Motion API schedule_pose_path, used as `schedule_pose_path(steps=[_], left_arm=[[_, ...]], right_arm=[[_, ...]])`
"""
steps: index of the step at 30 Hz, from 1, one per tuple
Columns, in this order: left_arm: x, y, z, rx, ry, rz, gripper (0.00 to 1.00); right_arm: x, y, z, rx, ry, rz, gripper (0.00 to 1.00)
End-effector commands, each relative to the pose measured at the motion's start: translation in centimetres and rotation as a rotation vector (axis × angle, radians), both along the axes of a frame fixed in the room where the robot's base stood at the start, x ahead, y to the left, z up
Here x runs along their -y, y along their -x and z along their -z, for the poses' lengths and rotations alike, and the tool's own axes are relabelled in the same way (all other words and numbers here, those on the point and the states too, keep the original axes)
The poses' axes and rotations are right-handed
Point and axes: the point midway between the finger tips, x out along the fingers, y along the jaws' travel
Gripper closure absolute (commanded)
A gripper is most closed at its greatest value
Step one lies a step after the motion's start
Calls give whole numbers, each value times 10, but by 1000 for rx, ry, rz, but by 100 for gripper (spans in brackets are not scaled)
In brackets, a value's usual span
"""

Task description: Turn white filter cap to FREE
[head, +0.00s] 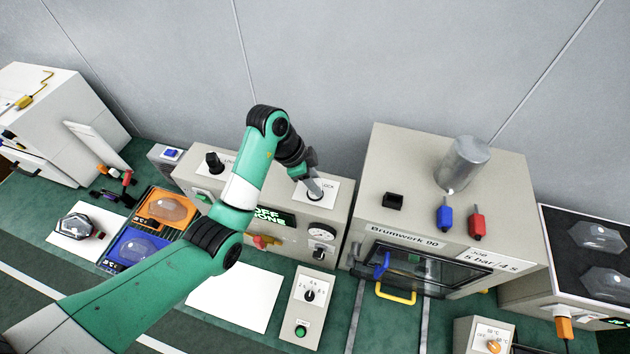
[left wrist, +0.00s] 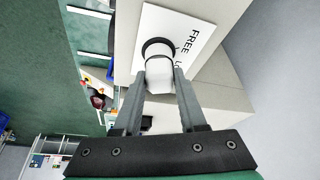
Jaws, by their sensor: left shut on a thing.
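The white filter cap (left wrist: 160,74) stands on a dark round base on a white label plate (left wrist: 201,32) in the left wrist view. The plate reads FREE, with the start of another word beside it. In the head view the plate (head: 329,185) lies on top of a beige box, and LOCK shows at its right. My left gripper (head: 315,190) reaches down to the cap from above and largely hides it there. Its two fingers (left wrist: 160,92) are shut on the cap's sides in the left wrist view. My right gripper is not in view.
A black knob (head: 214,162) stands on the same box's left end. A round gauge (head: 321,230) is on its front. The larger Brumwerk 90 machine (head: 400,180) stands close on the right, with a metal cylinder (head: 463,163) on top. A white sheet (head: 235,297) lies in front.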

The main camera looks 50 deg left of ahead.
Motion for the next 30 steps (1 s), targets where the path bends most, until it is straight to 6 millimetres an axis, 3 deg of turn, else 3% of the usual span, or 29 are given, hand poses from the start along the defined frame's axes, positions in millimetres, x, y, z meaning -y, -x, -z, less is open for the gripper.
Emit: schedule_pose_path(steps=[8, 13, 14, 19, 30], left_arm=[[0, 0, 1, 2, 0, -234, 100], [0, 0, 2, 0, 1, -253, 100], [0, 0, 2, 0, 1, -253, 62], [0, 1, 3, -2, 1, -251, 31], [1, 0, -2, 1, 2, -248, 29]], right_arm=[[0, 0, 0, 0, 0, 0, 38], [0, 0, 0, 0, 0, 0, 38], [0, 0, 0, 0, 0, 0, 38], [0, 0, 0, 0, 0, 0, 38], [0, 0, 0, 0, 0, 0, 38]])
